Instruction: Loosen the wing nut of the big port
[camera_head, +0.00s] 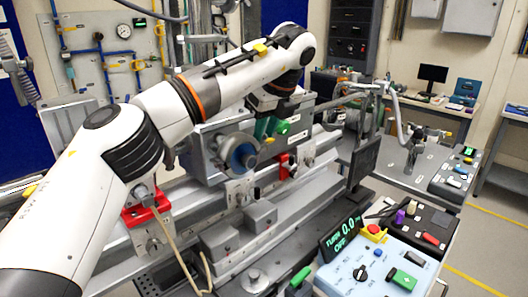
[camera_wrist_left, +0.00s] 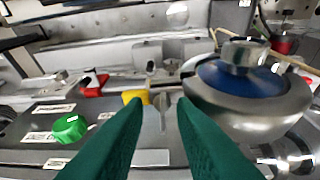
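The round metal port with a blue face (camera_head: 240,154) sits on the grey beamline housing. In the left wrist view the port (camera_wrist_left: 250,82) fills the right side. A small metal piece that looks like a wing nut (camera_wrist_left: 162,110) stands just left of the port, beside a yellow part (camera_wrist_left: 134,97). My left gripper (camera_head: 267,130) points down beside the port, on its right in the head view. Its green fingers (camera_wrist_left: 160,108) are apart with the small metal piece seen between the tips. I cannot tell whether they touch it. My right gripper does not show.
A green knob (camera_wrist_left: 70,127) and a red part (camera_wrist_left: 94,85) lie left of the fingers in the wrist view. A control box with a display reading "TURN 0.0 OFF" (camera_head: 346,233) stands front right. Red clamps (camera_head: 148,207) sit along the rail.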

